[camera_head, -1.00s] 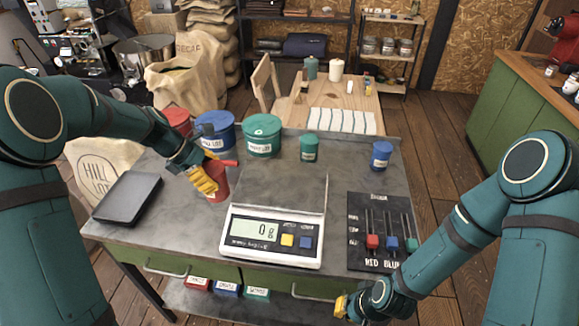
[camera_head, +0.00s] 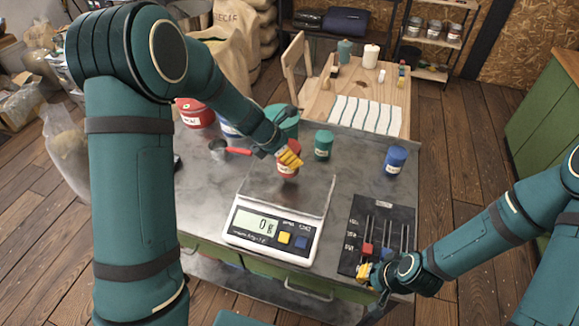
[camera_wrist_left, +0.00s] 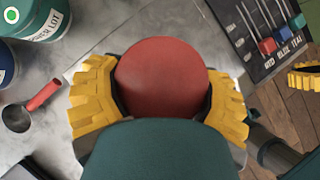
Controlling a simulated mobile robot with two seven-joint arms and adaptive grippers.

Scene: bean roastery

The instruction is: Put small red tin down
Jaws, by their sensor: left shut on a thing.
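My left gripper (camera_head: 290,157) is shut on the small red tin (camera_head: 287,172) and holds it upright at the back of the scale. In the left wrist view the tin's round red lid (camera_wrist_left: 161,78) sits between the yellow fingers. I cannot tell whether its base touches the scale's plate (camera_head: 300,197); the scale display (camera_head: 256,223) reads 0 g.
A small green tin (camera_head: 323,145) and a blue tin (camera_head: 395,160) stand behind the scale. A large green tin (camera_head: 284,118) is partly hidden by my left arm. A red-handled scoop (camera_head: 236,151) lies left. The slider panel (camera_head: 398,215) is right of the scale.

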